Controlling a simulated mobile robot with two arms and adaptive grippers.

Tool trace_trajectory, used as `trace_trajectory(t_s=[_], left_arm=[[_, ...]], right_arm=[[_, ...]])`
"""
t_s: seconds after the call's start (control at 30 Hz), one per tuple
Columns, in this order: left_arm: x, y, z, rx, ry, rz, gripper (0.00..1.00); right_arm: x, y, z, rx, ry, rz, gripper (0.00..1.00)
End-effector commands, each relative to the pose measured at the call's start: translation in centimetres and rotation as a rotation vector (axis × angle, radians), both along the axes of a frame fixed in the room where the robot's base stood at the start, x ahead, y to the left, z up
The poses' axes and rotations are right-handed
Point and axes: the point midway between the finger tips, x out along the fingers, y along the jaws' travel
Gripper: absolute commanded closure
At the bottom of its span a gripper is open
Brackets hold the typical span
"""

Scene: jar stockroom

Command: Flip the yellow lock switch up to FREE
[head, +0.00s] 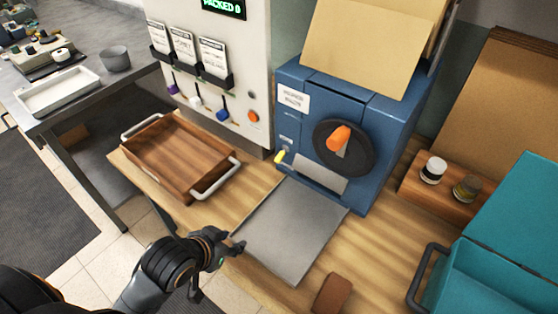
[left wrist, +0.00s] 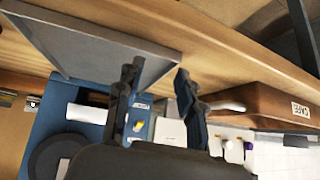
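The yellow lock switch (head: 280,156) is a small lever low on the left of the blue machine's front (head: 318,122). Its tip points down and left; its labels are too small to read. It also shows as a yellow spot between my fingers in the left wrist view (left wrist: 139,125), some way beyond them. My left gripper (head: 239,246) is at the table's front edge, beside the grey plate, below and left of the switch and apart from it. In the left wrist view its two fingers (left wrist: 157,72) are spread with nothing between them. My right gripper is not in view.
A black dial with an orange handle (head: 338,139) is right of the switch. The grey plate (head: 290,232) lies bare before the machine. A wooden tray (head: 165,155) with metal handles is left, a brown block (head: 332,294) in front, and a teal box (head: 480,285) right.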

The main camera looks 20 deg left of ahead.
Motion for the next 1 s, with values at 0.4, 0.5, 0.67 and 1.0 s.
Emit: trace_trajectory(t_s=[0.4,0.5,0.67,1.0], left_arm=[[10.3,0.4,10.4,-0.173,-0.465,-0.137,0.62],[10.8,0.2,10.8,-0.187,-0.484,-0.143,0.62],[12.4,-0.3,10.3,-0.19,-0.487,-0.14,0.62],[18.6,-2.6,7.6,-0.188,-0.485,-0.14,0.62]], right_arm=[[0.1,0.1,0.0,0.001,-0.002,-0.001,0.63],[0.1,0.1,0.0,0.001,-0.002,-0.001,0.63],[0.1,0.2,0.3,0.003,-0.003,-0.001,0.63],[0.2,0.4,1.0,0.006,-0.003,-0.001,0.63]])
